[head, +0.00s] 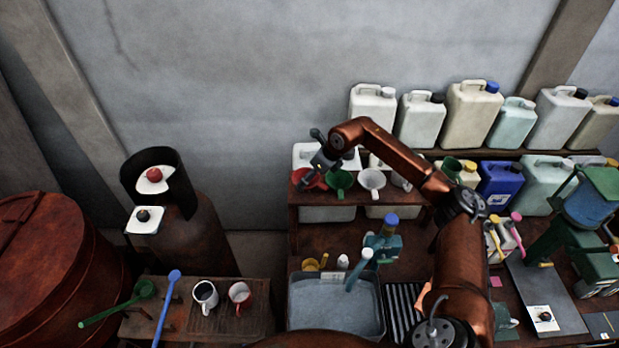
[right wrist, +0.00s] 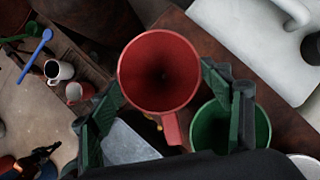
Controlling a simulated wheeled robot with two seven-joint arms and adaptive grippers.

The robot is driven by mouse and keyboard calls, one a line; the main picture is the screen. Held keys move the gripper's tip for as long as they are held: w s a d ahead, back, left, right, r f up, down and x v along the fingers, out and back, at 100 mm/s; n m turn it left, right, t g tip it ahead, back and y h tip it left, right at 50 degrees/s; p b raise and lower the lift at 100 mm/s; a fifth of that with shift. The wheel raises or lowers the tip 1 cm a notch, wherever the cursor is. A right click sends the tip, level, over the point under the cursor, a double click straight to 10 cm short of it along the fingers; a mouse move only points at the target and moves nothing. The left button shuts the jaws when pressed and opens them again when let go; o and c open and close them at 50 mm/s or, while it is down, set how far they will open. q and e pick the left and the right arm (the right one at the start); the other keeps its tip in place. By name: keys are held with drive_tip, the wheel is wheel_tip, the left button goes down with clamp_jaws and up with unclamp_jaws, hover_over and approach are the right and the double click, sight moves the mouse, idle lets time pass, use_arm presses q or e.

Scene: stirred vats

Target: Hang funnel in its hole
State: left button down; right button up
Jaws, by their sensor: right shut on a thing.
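A red funnel (head: 308,180) is at the left end of the wooden shelf (head: 296,215), beside a green funnel (head: 340,181) and a white funnel (head: 372,180). My right gripper (head: 320,162) is over the shelf's left end, shut on the red funnel. In the right wrist view the red funnel (right wrist: 160,72) opens toward the camera between the fingers, its handle pointing to the palm. The green funnel (right wrist: 230,125) is close beside the right-hand finger. The funnel's hole is hidden, and I cannot tell whether the funnel is in it. My left gripper is not in view.
Several jugs (head: 470,115) stand on the upper shelf behind. A low table (head: 255,320) at left holds two mugs and ladles.

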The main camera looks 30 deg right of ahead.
drive_tip(key=shift+f+b, duration=0.3)
drive_tip(key=shift+f, duration=0.05)
idle(0.4)
drive_tip(key=o, duration=1.2)
drive_tip(key=v, duration=1.2)
